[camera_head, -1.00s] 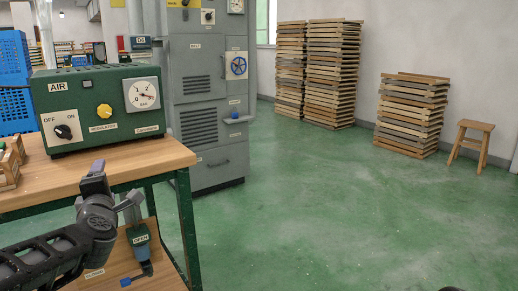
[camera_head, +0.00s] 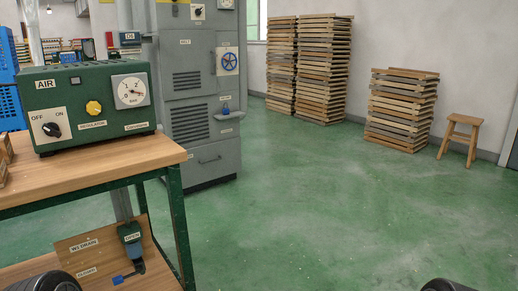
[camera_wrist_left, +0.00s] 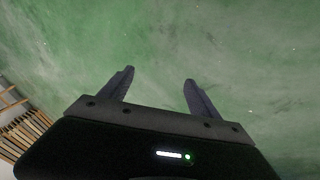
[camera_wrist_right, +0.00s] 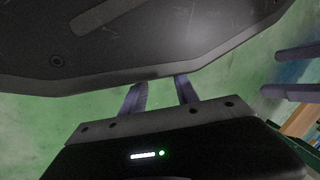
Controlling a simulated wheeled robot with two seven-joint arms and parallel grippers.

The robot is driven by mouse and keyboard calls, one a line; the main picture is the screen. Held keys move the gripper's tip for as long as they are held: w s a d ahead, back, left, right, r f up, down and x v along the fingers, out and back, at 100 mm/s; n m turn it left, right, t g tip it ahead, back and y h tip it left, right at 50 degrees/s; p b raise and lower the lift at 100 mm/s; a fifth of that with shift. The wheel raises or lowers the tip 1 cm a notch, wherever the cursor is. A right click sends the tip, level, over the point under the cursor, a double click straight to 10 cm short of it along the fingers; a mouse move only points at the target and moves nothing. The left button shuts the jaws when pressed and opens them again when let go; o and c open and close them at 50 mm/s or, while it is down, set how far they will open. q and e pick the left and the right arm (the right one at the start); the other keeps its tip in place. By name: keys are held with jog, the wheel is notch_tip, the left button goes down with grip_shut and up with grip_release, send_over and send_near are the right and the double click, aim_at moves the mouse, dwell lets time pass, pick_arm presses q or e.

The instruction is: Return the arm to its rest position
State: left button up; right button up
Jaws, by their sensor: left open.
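My left gripper (camera_wrist_left: 159,80) is open and empty in the left wrist view, with its two dark fingers apart over green floor. My right gripper (camera_wrist_right: 160,95) shows in the right wrist view with its fingers apart and nothing between them; a large dark part of my own body covers the top of that view. Two more dark fingers, seemingly my left gripper's, show at its right edge. In the head view both grippers are out of sight; only dark arm parts show at the bottom left and bottom right edges.
A wooden-topped bench (camera_head: 90,172) with green legs stands at left, carrying a green air regulator box (camera_head: 75,85). A blue-handled drain valve (camera_head: 130,240) is below. A grey cabinet (camera_head: 190,130), stacked frames (camera_head: 322,70) and a stool (camera_head: 462,130) stand behind. The middle floor is clear.

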pick_arm(q)
jog(key=s+d+f+g, duration=0.2)
jog(key=s+f, duration=0.2)
jog(key=s, duration=0.3)
jog(key=s+d+r+p, duration=0.1)
jog(key=s+r+p, duration=0.1)
jog(key=r+p, duration=1.6)
jog(key=s+r+g+h+p, duration=0.1)
jog(key=s+r+p, duration=0.1)
jog(key=r+p, duration=1.6)
jog(key=shift+d+r+m+p, duration=0.3)
jog(key=shift+d, duration=0.1)
pick_arm(e)
jog(key=s+a+r, duration=0.1)
jog(key=r, duration=1.7)
jog(key=s+r, duration=0.2)
jog(key=r, duration=1.7)
jog(key=shift+a+n+g+y, duration=0.3)
jog(key=shift+a+g, duration=0.05)
jog(key=shift+g, duration=0.05)
